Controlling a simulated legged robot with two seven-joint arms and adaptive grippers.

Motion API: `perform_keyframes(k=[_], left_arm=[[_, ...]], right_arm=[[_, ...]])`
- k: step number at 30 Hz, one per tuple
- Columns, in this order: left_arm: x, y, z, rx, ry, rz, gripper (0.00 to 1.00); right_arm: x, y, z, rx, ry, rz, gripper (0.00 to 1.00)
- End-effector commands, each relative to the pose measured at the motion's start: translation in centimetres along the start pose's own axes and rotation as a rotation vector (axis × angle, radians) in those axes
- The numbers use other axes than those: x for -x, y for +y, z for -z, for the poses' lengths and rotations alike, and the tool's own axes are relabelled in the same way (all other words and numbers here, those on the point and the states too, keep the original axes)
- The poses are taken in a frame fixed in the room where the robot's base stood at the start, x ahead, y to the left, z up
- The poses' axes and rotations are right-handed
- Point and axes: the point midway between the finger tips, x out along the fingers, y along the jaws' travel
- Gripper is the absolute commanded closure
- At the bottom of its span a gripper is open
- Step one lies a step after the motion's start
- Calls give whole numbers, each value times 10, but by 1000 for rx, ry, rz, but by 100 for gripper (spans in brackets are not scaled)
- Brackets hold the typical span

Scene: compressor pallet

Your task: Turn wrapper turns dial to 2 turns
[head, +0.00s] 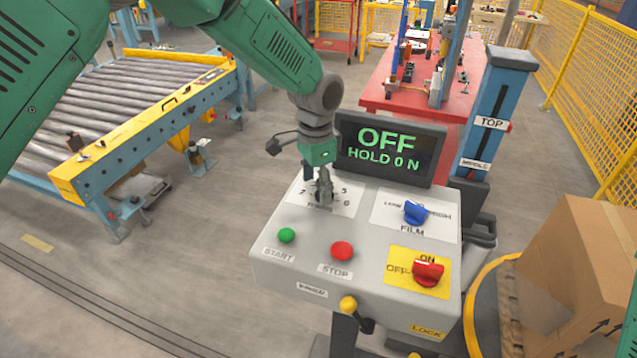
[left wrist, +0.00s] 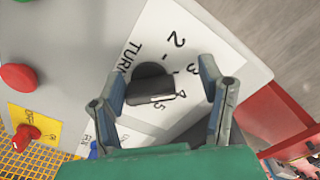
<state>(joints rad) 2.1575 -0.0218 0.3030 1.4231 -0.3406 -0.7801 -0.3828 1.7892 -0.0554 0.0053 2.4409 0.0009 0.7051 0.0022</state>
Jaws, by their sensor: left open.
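The turns dial (left wrist: 150,88) is a black knob on a white plate (left wrist: 190,40) marked TURNS, with the numbers 2, 3, 4 and 5 showing in the left wrist view. In the head view my left gripper (head: 321,190) comes down over the plate (head: 342,190) at the panel's upper left and hides most of the dial. My right gripper is not in view.
The grey control panel (head: 310,268) carries a green START button (head: 287,235), a red STOP button (head: 342,251), a blue FILM knob (head: 415,212) and a red ON/OFF switch (head: 428,272). A display (head: 390,150) behind reads OFF, HOLD 0 N. A cardboard box (head: 575,265) stands at right.

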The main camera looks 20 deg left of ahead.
Motion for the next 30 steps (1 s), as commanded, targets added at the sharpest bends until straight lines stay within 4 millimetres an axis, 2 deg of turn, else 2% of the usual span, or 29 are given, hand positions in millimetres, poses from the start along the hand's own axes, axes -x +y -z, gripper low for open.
perform_keyframes(k=[6, 7, 9, 11, 23, 30], left_arm=[[1, 7, 6, -3, -5, 6, 37], [1, 7, 7, -3, -5, 6, 44], [1, 7, 7, -3, -5, 6, 69], [1, 6, 6, -2, -4, 4, 86], [1, 5, 3, 29, -1, -1, 87], [2, 3, 0, 159, -8, 2, 86]], right_arm=[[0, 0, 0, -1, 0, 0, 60], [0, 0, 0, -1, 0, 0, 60], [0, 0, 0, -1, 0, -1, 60], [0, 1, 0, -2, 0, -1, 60], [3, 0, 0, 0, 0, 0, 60], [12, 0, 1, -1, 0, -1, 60]])
